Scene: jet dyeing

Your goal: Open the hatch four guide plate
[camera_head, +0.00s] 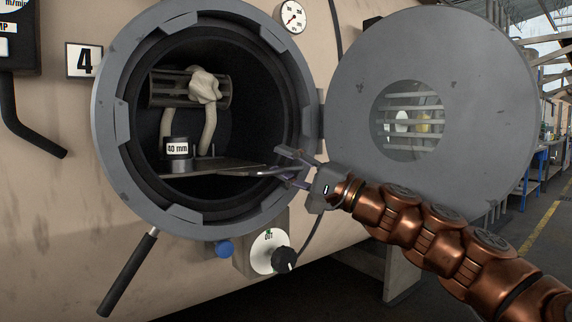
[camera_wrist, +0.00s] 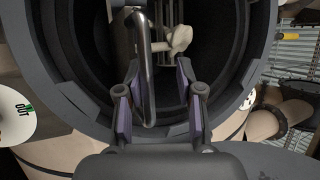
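Hatch four is the round port beside the "4" sign (camera_head: 84,61); its round door (camera_head: 455,60) stands swung open to the right. Inside, the dark flat guide plate (camera_head: 215,167) lies about level, with a metal handle (camera_head: 268,172) pointing toward the opening. A block marked 40 mm (camera_head: 178,149) stands at the plate's left part. My gripper (camera_head: 292,168) is at the right side of the opening, fingers spread. In the wrist view the handle bar (camera_wrist: 147,85) lies between the open fingers (camera_wrist: 160,100), nearer the left one; contact cannot be told.
The hatch rim (camera_head: 110,150) with its lugs surrounds the opening close to my gripper. A pale rope-like fabric (camera_head: 206,88) hangs over a slotted cylinder inside. Below the rim are a dial knob (camera_head: 284,259), a blue button (camera_head: 224,248) and a black-gripped lever (camera_head: 128,272).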

